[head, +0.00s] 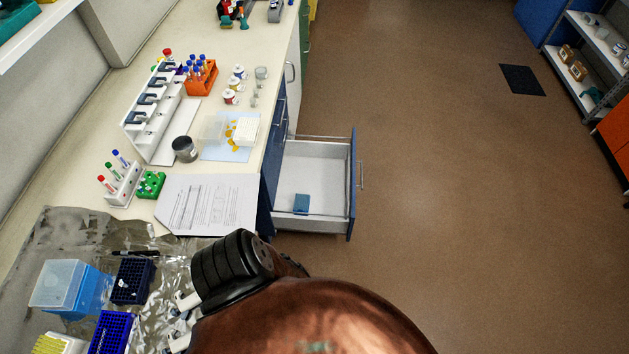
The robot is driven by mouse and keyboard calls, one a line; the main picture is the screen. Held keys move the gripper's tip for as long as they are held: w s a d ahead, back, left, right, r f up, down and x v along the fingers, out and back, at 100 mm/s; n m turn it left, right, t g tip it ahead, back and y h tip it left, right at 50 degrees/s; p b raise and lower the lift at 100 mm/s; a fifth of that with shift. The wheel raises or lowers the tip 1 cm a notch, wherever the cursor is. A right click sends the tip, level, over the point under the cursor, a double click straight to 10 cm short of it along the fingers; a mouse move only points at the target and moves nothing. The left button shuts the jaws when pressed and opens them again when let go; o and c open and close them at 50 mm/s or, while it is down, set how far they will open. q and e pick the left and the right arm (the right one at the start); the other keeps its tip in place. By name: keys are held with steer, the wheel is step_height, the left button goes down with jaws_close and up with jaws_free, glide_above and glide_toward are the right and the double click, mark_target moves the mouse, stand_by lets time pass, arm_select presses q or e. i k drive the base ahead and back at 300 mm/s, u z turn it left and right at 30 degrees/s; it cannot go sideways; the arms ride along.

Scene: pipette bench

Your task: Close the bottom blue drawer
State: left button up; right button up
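The blue drawer (352,190) stands pulled well out from the blue cabinet (275,150) under the bench, to the right of the bench edge. Its white inside shows from above, and a small blue box (301,204) lies in it near the front side. A handle (361,175) is on the outer face of the drawer front. I cannot tell from this angle which level the drawer is at.
The bench top holds a paper sheet (208,204), a white pipette stand (160,110), tube racks and tip boxes (132,280). The brown floor (450,200) right of the drawer is clear. Shelves (590,60) stand at the far right.

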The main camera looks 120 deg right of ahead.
mark_target(325, 171)
steer(key=z, duration=0.9)
steer(key=k, duration=1.25)
steer(key=z, duration=3.15)
